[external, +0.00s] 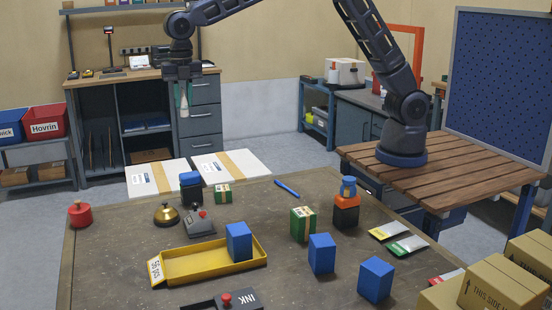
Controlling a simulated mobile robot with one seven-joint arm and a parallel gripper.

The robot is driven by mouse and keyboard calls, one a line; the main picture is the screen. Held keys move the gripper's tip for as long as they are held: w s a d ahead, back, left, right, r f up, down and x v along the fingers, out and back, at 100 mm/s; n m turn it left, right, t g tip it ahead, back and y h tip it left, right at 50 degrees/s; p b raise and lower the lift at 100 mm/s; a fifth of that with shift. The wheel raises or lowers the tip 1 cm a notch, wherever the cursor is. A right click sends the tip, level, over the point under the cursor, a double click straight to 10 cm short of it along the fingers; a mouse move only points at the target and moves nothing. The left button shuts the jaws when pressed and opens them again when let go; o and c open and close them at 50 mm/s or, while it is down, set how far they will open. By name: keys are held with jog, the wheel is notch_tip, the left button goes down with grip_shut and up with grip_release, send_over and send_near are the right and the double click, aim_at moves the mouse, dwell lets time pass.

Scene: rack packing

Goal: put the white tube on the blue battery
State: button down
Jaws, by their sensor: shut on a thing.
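My gripper (182,82) hangs pointing down at the upper left of the external view, in front of the drawer cabinet. It is shut on the white tube (181,98), which hangs upright below the fingers and shows some green. A blue-topped black block (190,188), which looks like the blue battery, stands at the back left of the dark table. The tube is in the air above it in the picture, clearly apart from it. Nothing is seen on the block's blue top.
Near the block are a brass bell (166,214), a grey device (200,224) and a green box (223,193). A yellow tray (190,268) holds a blue box (239,242). An orange-and-black block (346,212) bears a small blue item (348,187).

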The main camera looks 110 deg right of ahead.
jog(key=d, duration=0.3)
send_over(189, 174)
notch_tip(189, 174, down, 19)
jog(key=shift+f, duration=0.2)
dwell(0.4)
jog(key=shift+f, duration=0.1)
jog(key=c, duration=1.3)
grip_release()
jog(key=shift+o, duration=0.2)
